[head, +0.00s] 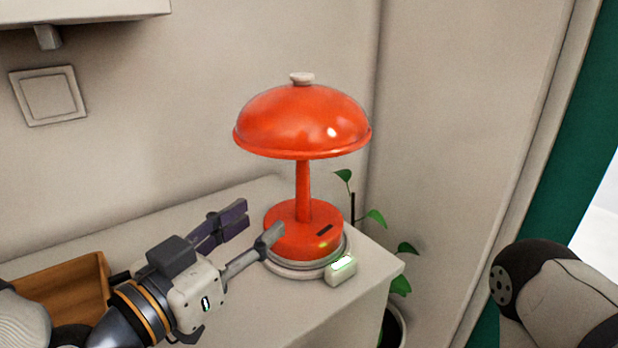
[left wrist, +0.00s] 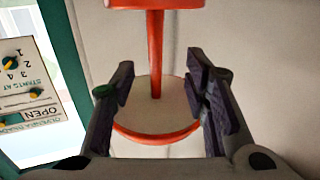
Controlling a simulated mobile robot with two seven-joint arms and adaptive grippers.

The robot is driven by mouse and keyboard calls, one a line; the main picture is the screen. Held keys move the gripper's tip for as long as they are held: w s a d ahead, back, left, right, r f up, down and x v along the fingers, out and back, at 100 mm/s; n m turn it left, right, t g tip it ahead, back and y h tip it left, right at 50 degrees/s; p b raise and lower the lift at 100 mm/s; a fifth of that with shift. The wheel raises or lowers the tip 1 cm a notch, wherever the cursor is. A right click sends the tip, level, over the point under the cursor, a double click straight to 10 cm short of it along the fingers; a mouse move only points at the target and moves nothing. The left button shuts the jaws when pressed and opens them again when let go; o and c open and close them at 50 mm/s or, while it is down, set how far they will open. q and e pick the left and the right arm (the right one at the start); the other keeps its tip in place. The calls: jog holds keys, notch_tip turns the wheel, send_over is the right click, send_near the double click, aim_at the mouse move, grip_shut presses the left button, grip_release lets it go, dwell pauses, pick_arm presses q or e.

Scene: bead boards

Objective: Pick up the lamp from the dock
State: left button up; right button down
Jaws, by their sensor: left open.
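The red lamp (head: 302,190) stands upright in the head view, with a domed shade, thin stem and round base. Its base sits on the pale round dock (head: 342,272), which has a lit green-edged front block. My left gripper (head: 254,228) is open and empty at the left of the base, one fingertip overlapping the base in the picture; I cannot tell whether it touches. In the left wrist view the picture is upside down: the lamp's stem (left wrist: 156,50) shows between the spread fingers (left wrist: 165,95), with the shade's pale underside below. My right gripper is out of view.
The lamp is near the right end of a pale cabinet top (head: 225,325). A wooden tray (head: 70,285) lies at the left, partly behind my arm. A leafy plant (head: 377,216) stands beyond the cabinet's right edge. A wall is close behind; a lettered board (left wrist: 28,85) shows in the wrist view.

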aim_at(299, 193)
pick_arm(q)
jog(key=b+x, duration=0.1)
jog(key=x, duration=0.4)
jog(key=b+x, duration=0.1)
jog(key=x, duration=0.5)
jog(key=shift+d+r+b, duration=0.2)
jog(key=shift+d+b, duration=0.2)
jog(key=shift+d, duration=0.05)
grip_shut()
jog(key=shift+r, duration=0.15)
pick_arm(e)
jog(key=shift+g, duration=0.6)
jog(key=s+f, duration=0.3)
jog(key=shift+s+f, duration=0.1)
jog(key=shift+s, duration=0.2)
